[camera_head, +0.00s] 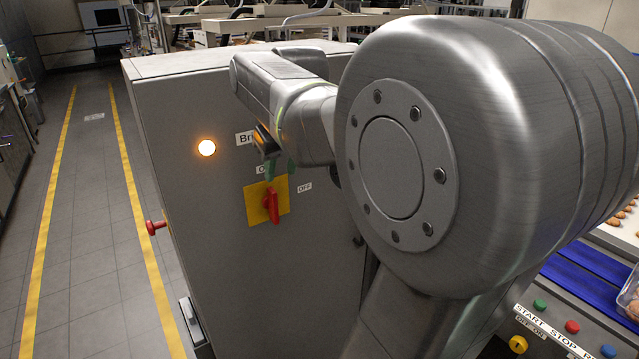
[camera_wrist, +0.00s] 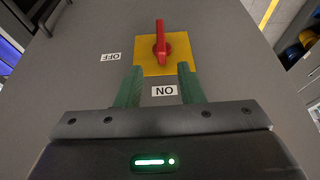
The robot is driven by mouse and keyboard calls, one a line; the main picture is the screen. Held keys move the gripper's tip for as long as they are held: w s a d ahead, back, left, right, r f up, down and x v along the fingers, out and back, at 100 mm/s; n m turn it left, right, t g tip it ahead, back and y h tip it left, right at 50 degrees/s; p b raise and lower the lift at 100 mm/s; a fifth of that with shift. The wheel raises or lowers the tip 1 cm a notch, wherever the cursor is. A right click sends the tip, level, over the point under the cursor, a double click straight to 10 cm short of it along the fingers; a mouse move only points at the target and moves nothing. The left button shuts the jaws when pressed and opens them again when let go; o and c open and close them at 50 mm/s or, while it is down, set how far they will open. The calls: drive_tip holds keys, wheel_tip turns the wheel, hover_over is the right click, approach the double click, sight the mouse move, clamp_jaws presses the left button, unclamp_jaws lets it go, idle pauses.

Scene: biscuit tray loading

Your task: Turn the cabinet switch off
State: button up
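The cabinet switch is a red handle (camera_head: 271,205) on a yellow plate (camera_head: 254,202) on the grey cabinet (camera_head: 215,250). The handle also shows in the wrist view (camera_wrist: 161,46), upright and in line with the ON label (camera_wrist: 165,91). The OFF label (camera_wrist: 110,57) is to one side of the plate; it also shows in the head view (camera_head: 305,187). My gripper (camera_wrist: 160,67) has two green fingers, spread apart with nothing between them. Its tips are at the plate's ON side, short of the handle. In the head view my gripper (camera_head: 279,169) is just above the handle and partly covers the ON label.
An amber lamp (camera_head: 206,148) glows on the cabinet's upper left. A red knob (camera_head: 154,228) sticks out from its left side. A panel with coloured buttons (camera_head: 571,327) and a blue conveyor (camera_head: 585,280) are at right. A yellow-lined aisle (camera_head: 90,230) is clear at left.

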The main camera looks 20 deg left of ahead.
sight(274, 207)
drive_tip(key=p+x, duration=0.1)
drive_tip(key=x, duration=1.2)
drive_tip(key=shift+s+f, duration=0.1)
drive_tip(key=shift+f, duration=0.2)
clamp_jaws()
